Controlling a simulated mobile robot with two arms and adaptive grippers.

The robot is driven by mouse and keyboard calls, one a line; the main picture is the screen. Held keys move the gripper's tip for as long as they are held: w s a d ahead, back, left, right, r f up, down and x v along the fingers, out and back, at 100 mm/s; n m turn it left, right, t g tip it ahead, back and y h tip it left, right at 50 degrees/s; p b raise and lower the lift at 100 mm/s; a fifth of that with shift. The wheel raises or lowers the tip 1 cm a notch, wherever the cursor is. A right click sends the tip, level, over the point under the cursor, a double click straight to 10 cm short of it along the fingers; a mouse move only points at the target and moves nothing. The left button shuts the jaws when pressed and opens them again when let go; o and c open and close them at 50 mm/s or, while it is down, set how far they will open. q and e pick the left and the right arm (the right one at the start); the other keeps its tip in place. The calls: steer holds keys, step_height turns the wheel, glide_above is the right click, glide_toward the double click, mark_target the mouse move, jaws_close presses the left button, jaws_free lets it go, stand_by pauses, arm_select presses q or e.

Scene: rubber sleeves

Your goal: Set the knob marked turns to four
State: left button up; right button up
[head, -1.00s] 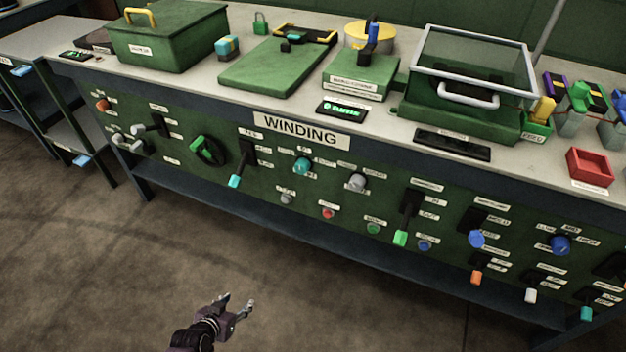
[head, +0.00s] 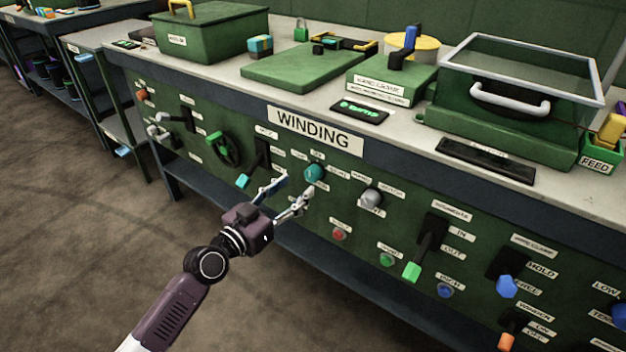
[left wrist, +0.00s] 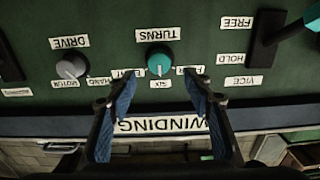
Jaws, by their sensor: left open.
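The knob marked TURNS is the teal round knob (head: 315,173) on the green front panel under the WINDING sign. In the left wrist view, which is upside down, the teal knob (left wrist: 159,61) has SIX on its sign side, with partly covered labels to either side. A small pale mark on it seems to face SIX. My left gripper (head: 296,186) is open and empty, just in front of the panel and a little lower left of the knob. In the left wrist view its spread fingers (left wrist: 160,95) stand either side of the knob's line, apart from it. My right gripper is not in view.
A grey DRIVE knob (head: 370,198) sits right of the teal knob. A teal-tipped lever (head: 244,180) is close on the left. A red button (head: 338,235) and a green-tipped lever (head: 412,270) are lower right. The bench edge overhangs above; the floor in front is clear.

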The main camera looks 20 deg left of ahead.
mark_target(310, 176)
arm_select(q)
steer(key=x, duration=0.6)
steer(key=shift+w+d, duration=0.1)
steer(key=shift+w, duration=0.25)
steer(key=shift+c, duration=0.6)
steer(key=c, duration=1)
